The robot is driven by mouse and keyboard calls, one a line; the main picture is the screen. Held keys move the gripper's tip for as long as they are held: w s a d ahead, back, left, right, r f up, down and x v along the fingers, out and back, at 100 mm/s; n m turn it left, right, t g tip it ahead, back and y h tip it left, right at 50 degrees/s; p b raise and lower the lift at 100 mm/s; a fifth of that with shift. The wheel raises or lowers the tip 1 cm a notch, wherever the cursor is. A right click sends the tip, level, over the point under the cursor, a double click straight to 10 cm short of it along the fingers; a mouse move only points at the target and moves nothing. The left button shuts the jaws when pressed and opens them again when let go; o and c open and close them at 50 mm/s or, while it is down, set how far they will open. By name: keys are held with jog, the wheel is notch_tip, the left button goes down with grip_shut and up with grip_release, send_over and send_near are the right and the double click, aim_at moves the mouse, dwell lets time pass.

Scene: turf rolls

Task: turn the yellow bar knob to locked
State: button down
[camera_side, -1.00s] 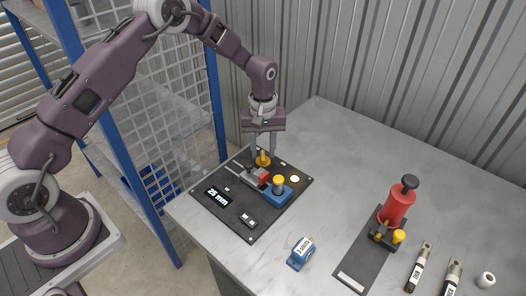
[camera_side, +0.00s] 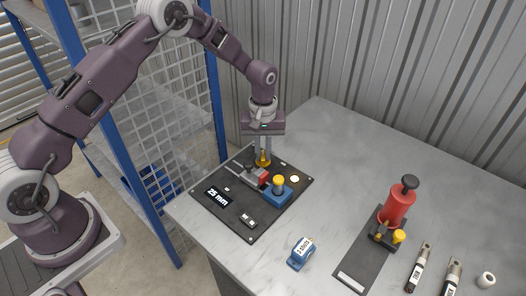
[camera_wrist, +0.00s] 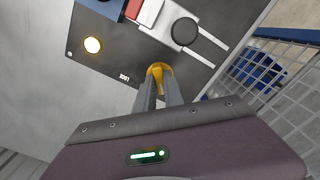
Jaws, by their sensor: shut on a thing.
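The yellow bar knob (camera_side: 263,161) stands at the back of the dark board (camera_side: 222,222). My gripper (camera_side: 263,153) reaches straight down onto the knob. In the wrist view the two fingertips (camera_wrist: 160,88) are close together with the knob (camera_wrist: 158,70) between them, shut on its bar. The fingers cover part of the knob, so its exact angle is hard to tell. A small white label (camera_wrist: 124,77) lies beside it; no "locked" mark is readable.
The board also carries a blue block with a yellow knob (camera_side: 278,182), a red part (camera_side: 264,177), a black knob (camera_wrist: 185,32), and a "25 mm" display (camera_side: 217,196). A blue block (camera_side: 300,253) and a red cylinder fixture (camera_side: 396,207) stand to the right. A mesh shelf stands left.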

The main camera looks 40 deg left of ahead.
aim_at(263, 155)
jog(key=m, duration=0.8)
jog(key=shift+m, duration=0.3)
jog(key=m, duration=0.4)
jog(key=shift+m, duration=2.3)
jog(key=c, duration=1.4)
grip_release()
jog(key=shift+c, duration=0.2)
notch_tip(263, 155, up, 7)
jog(key=shift+r, duration=0.1)
